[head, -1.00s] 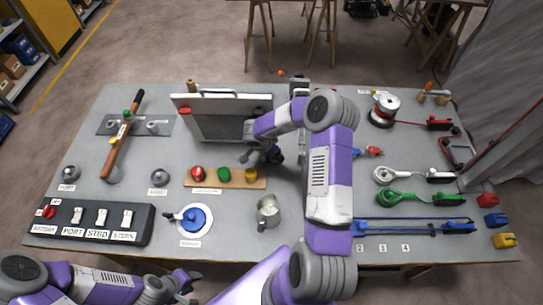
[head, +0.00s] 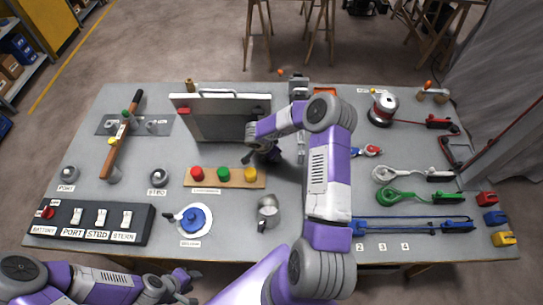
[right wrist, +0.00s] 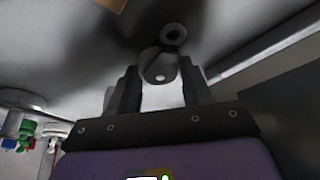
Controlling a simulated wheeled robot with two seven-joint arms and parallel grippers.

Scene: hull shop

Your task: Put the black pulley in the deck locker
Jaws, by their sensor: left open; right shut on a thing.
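My right gripper (head: 262,154) is near the front right corner of the deck locker (head: 179,98), a pale-rimmed box with a bar handle and a dark panel. In the right wrist view, its two fingers (right wrist: 160,78) are shut on a dark rounded piece with a round hole, the black pulley (right wrist: 158,64). In the head view the pulley is mostly hidden by the hand. I cannot tell whether the pulley touches the locker. My left gripper (head: 188,285) is open and empty at the table's front edge.
A wooden strip with red, green and yellow buttons (head: 223,175) lies just in front of the right gripper. A wooden tiller (head: 122,140) is at left. Winch handles and ropes fill the right side, including the green one (head: 395,196).

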